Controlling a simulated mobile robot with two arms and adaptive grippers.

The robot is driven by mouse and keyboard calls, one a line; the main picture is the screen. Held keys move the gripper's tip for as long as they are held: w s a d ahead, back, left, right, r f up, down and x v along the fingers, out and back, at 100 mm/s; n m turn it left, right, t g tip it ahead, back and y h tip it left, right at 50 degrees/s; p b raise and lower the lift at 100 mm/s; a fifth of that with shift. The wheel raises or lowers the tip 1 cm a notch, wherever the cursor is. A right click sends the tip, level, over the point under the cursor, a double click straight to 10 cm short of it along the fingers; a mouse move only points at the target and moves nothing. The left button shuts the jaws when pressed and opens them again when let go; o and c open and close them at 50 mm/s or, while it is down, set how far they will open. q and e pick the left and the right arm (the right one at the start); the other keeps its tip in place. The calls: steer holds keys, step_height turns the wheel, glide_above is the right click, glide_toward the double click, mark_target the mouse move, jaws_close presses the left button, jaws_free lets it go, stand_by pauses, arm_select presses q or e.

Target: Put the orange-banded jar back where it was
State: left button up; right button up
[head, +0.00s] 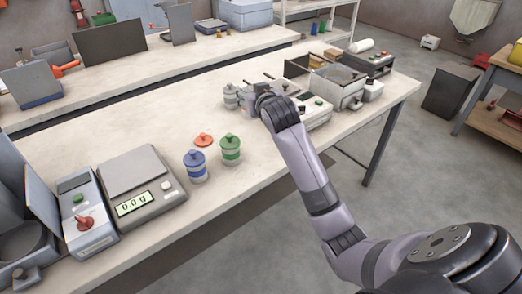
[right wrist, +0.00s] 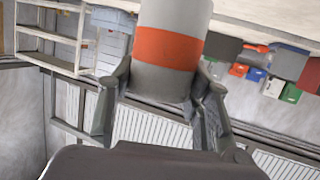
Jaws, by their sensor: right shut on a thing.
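The orange-banded jar (right wrist: 170,48), grey with a wide orange band, is between the fingers of my right gripper (right wrist: 163,88) in the right wrist view. Its top is cut off by the frame. In the head view my right gripper (head: 254,101) is over the far part of the bench; the orange band cannot be made out there. An orange lid (head: 203,140) lies on the bench behind a blue-banded jar (head: 195,166) and a green-banded jar (head: 230,149), both upright with lids on. My left gripper is not in view.
A scale (head: 142,187) reading 0.0 and a grey box with a red knob (head: 87,215) stand at the left. Grey machines and trays (head: 340,84) crowd the bench's far right end. The bench is clear around the jars and along its back edge.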

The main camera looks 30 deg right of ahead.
steer(key=w+d+r, duration=0.2)
steer(key=d+r, duration=0.1)
steer(key=d, duration=0.1)
steer(key=shift+m+h, duration=0.4)
steer(key=shift+m, duration=0.1)
steer(key=f, duration=0.6)
steer(key=d+f, duration=0.1)
steer(key=f, duration=0.6)
steer(key=w+f, duration=0.1)
steer(key=f, duration=0.5)
steer(key=shift+d+f+p, duration=0.2)
steer(key=shift+f+p, duration=0.1)
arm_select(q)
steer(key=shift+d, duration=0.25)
arm_select(e)
steer(key=shift+f, duration=0.15)
steer(key=o, duration=1.5)
steer(key=shift+s, duration=0.1)
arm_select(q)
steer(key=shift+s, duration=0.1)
